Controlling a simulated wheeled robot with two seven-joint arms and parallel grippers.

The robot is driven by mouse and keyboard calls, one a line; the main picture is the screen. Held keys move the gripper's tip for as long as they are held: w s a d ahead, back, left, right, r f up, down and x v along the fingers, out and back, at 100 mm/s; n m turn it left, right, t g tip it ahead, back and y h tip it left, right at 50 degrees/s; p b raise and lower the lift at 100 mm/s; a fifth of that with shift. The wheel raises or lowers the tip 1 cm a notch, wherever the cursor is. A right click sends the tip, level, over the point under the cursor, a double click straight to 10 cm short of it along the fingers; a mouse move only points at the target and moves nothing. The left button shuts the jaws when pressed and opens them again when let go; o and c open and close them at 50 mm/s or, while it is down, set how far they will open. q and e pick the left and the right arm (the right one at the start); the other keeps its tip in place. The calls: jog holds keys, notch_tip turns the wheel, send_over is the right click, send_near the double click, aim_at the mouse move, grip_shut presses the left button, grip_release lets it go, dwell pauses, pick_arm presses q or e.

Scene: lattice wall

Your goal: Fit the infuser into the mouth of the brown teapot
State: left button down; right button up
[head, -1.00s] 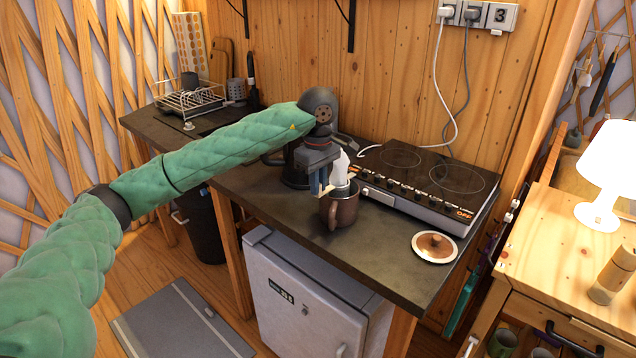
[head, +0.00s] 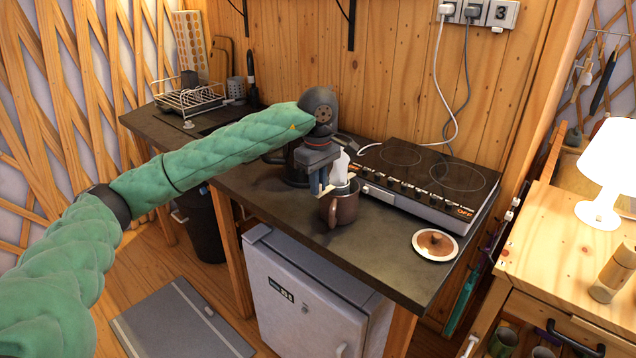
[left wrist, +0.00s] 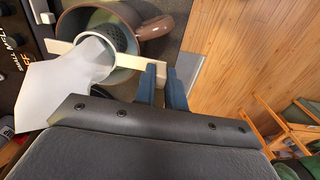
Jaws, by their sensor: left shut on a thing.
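The brown teapot (head: 347,212) stands upright on the dark counter, in front of the hob. In the left wrist view its open mouth and rim (left wrist: 74,14) show, with its brown handle (left wrist: 157,27) to the right. My left gripper (head: 322,188) is above its left side, with blue fingers (left wrist: 162,82) shut on the end of the infuser's pale wooden bar (left wrist: 130,61). I cannot tell whether the bar touches the rim. My right gripper is not seen.
The hob (head: 425,180) is close behind the pot. The dish rack (head: 200,100) is at the far left.

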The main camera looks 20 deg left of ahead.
pick_arm(q)
jog(key=shift+f, duration=0.2)
dwell(0.4)
jog(key=c, duration=0.7)
grip_release()
jog(key=shift+r, duration=0.1)
jog(key=shift+r+p, duration=0.6)
jog(key=shift+r, duration=2.8)
